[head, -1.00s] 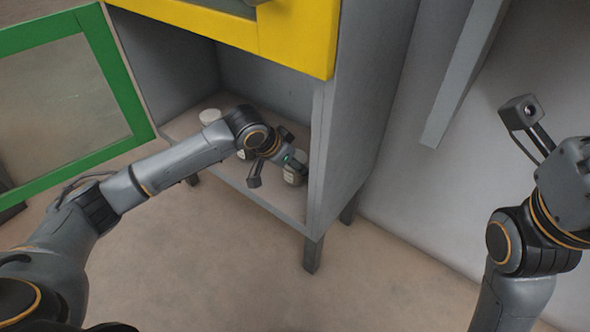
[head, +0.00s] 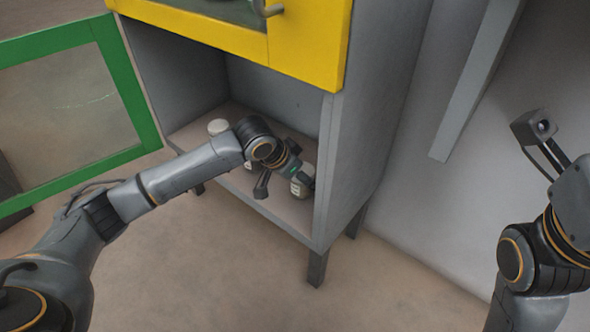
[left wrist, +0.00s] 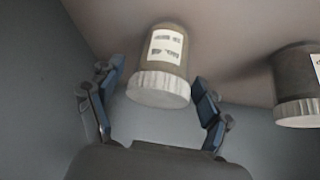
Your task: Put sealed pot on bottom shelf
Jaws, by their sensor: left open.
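A pot (head: 300,187) with a pale lid stands on the floor of the cabinet's bottom compartment (head: 284,206), near its right side. My left gripper (head: 303,172) is at this pot, inside the compartment. In the left wrist view the open fingers (left wrist: 157,78) are on either side of the labelled pot (left wrist: 165,62), with a gap on both sides. Its ribbed lid faces the gripper's palm. My right arm shows at the right edge, but its fingers are out of frame.
Another white-lidded pot (head: 218,127) stands at the compartment's left. A neighbouring pot (left wrist: 297,85) shows at the right in the left wrist view. The green-framed door (head: 128,85) is open to the left. A yellow-fronted compartment (head: 305,50) is above. The floor in front is clear.

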